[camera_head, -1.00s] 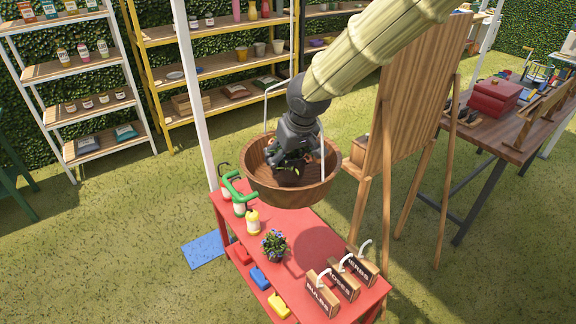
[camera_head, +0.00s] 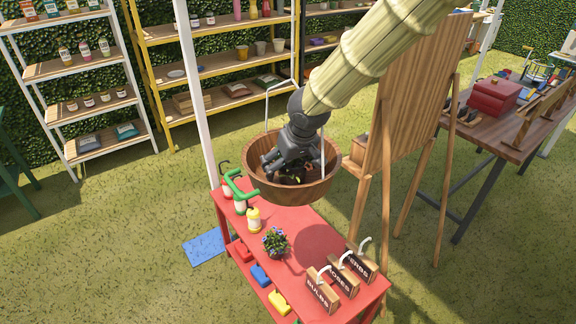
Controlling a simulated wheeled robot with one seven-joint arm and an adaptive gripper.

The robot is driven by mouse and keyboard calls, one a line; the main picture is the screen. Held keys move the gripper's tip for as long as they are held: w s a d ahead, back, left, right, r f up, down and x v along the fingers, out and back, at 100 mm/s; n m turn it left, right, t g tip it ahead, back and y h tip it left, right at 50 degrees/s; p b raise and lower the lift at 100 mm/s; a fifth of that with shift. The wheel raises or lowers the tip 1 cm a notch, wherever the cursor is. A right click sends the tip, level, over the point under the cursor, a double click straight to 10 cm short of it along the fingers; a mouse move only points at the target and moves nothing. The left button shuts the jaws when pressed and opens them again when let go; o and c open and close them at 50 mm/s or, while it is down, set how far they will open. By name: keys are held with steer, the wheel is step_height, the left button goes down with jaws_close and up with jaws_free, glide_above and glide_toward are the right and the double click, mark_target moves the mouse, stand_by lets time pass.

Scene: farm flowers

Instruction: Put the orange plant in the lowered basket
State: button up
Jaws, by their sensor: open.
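The wooden basket (camera_head: 290,193) hangs by its pale handle above the red table. My gripper (camera_head: 284,170) points down into the basket, its dark fingers spread inside the rim. A dark leafy plant (camera_head: 293,180) is partly visible in the basket under my fingers. My gripper hides most of it, and I cannot clearly see any orange bloom. My gripper is open around or just above the plant; I cannot tell whether a finger still touches it.
The red table (camera_head: 310,232) carries a blue-flowered potted plant (camera_head: 275,242), spray bottles (camera_head: 253,219) and wooden signs (camera_head: 322,293). A wooden easel board (camera_head: 415,110) stands close to the right of the basket. Shelves (camera_head: 215,67) stand behind, with open grass between.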

steer(key=b+v, duration=0.2)
steer(key=v, duration=1)
